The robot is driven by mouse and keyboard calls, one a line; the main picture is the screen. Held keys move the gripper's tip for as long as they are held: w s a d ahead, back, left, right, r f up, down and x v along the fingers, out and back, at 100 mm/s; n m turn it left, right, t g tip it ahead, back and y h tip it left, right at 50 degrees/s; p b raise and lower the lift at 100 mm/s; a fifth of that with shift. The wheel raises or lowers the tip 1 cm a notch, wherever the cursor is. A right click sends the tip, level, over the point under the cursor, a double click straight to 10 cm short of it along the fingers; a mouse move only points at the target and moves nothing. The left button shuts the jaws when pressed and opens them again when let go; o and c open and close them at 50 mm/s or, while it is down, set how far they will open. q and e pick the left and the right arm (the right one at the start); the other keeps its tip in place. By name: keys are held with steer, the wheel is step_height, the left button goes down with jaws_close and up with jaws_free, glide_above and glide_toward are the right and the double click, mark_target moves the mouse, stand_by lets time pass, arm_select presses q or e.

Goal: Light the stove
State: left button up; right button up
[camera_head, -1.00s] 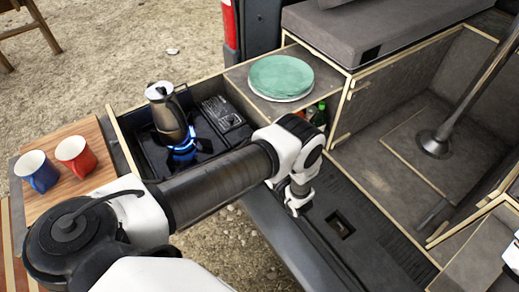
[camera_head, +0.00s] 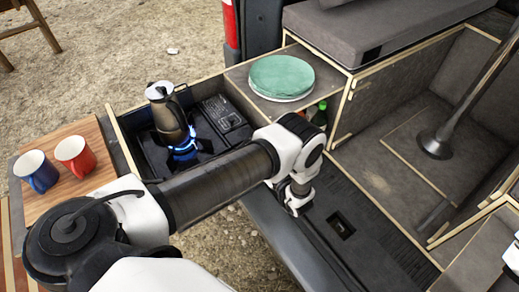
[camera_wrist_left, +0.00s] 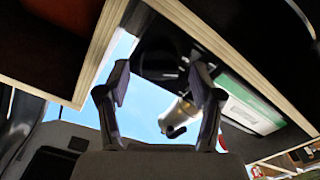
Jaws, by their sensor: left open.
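The stove (camera_head: 152,155) is a dark unit set in a wood-edged drawer at left centre. A blue flame (camera_head: 183,148) burns on its burner, beneath a metal coffee pot (camera_head: 168,112) with a dark handle. My left arm crosses in front of the stove's near side, and its wrist points down to the right of the drawer; the fingers cannot be made out in the head view. In the left wrist view my left gripper (camera_wrist_left: 160,82) is open, with nothing clearly held. A pale object with a dark end (camera_wrist_left: 178,116) shows beyond the fingers, unclear. My right gripper is not in view.
Two mugs, blue (camera_head: 37,171) and red (camera_head: 75,156), stand on a wooden board (camera_head: 88,184) at left. Green plates (camera_head: 281,77) sit on the counter right of the stove. Bottles (camera_head: 318,114) stand below it. A metal post (camera_head: 470,105) rises at right.

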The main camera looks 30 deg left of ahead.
arm_select(q)
steer(key=v, duration=0.7)
steer(key=shift+d, duration=0.2)
steer(key=shift+s, duration=0.1)
